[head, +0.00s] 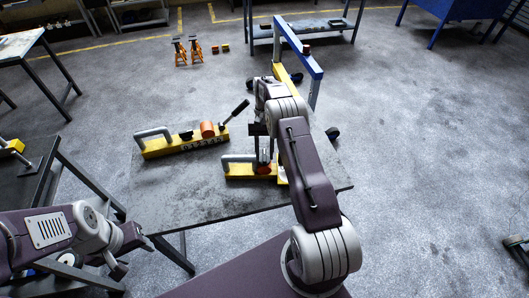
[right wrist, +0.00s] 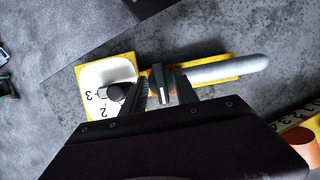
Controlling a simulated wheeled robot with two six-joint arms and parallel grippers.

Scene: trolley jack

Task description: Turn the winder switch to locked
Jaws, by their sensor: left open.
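A short yellow unit (head: 235,170) with a grey bar handle (head: 238,158) stands on the dark table. In the right wrist view it shows a white numbered dial plate (right wrist: 92,76), a round black knob (right wrist: 115,92) and the grey handle (right wrist: 230,68). A black pointer-like switch (right wrist: 158,84) on an orange base sits between the fingers of my right gripper (right wrist: 162,88). Those fingers stand apart on either side of it; contact is not clear. The right gripper (head: 264,154) points down in the head view. My left gripper (head: 142,238) is empty near the table's front left corner.
A longer yellow unit (head: 185,148) with numbers, an orange cylinder (head: 207,129) and a black lever (head: 235,112) lies to the left on the table (head: 185,190). The table's front left is bare.

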